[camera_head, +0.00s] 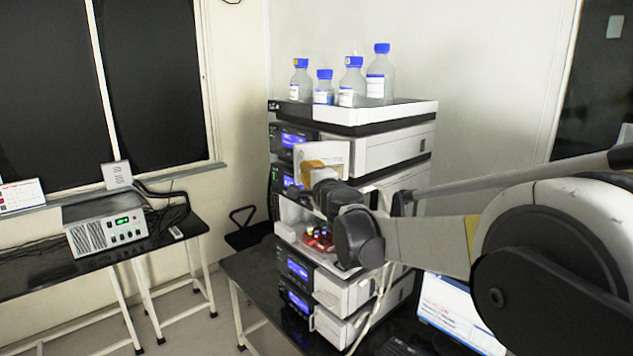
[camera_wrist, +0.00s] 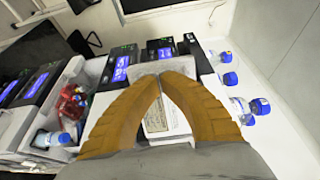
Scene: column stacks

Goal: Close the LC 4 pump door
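The LC stack (camera_head: 392,142) stands on a dark bench, with several modules one above another. A white panel (camera_head: 334,152) with small print juts out at the front of the upper part, like a door standing open; no label names it as the LC 4 pump door. My gripper (camera_head: 306,172) has orange fingers and is just below this panel. In the wrist view the fingertips of my gripper (camera_wrist: 158,77) meet, with nothing visible held between them. A pale labelled surface (camera_wrist: 156,118) shows behind the gap between the fingers. Whether the fingers touch the panel is unclear.
Several blue-capped bottles (camera_head: 352,82) stand in the top tray (camera_head: 400,113). Below my gripper, an open bay holds red parts (camera_head: 319,239). A monitor (camera_head: 458,312) stands at the lower right. A grey box (camera_head: 106,224) sits on the left table.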

